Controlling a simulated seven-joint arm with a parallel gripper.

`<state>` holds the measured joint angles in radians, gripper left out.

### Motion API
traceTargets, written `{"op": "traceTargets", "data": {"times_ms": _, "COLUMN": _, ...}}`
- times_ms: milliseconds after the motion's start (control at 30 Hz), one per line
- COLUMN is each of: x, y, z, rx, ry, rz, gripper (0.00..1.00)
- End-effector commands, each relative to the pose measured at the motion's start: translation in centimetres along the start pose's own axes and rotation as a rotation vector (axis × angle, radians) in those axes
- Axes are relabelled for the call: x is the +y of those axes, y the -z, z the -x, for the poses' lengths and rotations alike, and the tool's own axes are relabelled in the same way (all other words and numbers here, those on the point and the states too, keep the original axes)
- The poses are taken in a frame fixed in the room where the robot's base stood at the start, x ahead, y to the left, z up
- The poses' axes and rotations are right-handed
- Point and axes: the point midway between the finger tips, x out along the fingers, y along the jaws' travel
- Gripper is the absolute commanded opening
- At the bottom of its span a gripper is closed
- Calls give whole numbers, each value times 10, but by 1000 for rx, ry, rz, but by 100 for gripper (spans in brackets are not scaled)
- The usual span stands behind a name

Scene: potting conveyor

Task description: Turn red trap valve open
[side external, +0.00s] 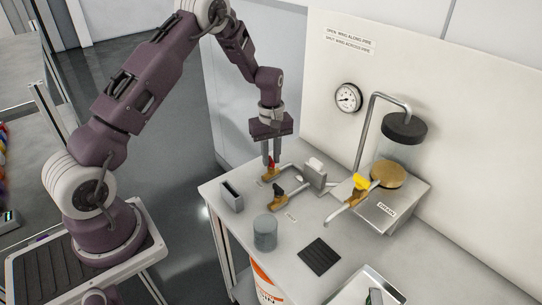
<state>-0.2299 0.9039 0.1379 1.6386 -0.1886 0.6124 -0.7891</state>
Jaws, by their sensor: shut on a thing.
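The red trap valve (271,163) sits on a brass body on a short pipe, toward the back left of the white bench. Its red handle shows between and just beside my fingers. My gripper (271,161) points straight down over it, shut on the red handle. The fingers hide part of the handle, so its exact angle is hard to tell.
A black-handled valve (277,193) stands close in front, and a yellow-handled valve (360,182) is to the right by the glass vessel (396,154). A grey box (315,173), a slotted holder (232,197), a grey cylinder (265,233) and a black mat (320,256) stand around.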

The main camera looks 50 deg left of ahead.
Motion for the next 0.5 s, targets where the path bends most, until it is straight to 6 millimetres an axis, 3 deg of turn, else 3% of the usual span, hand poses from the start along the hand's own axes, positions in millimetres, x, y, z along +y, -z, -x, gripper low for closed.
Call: {"op": "traceTargets", "data": {"times_ms": 500, "x": 1, "y": 0, "z": 1, "rx": 0, "ry": -2, "rz": -489, "gripper": 0}}
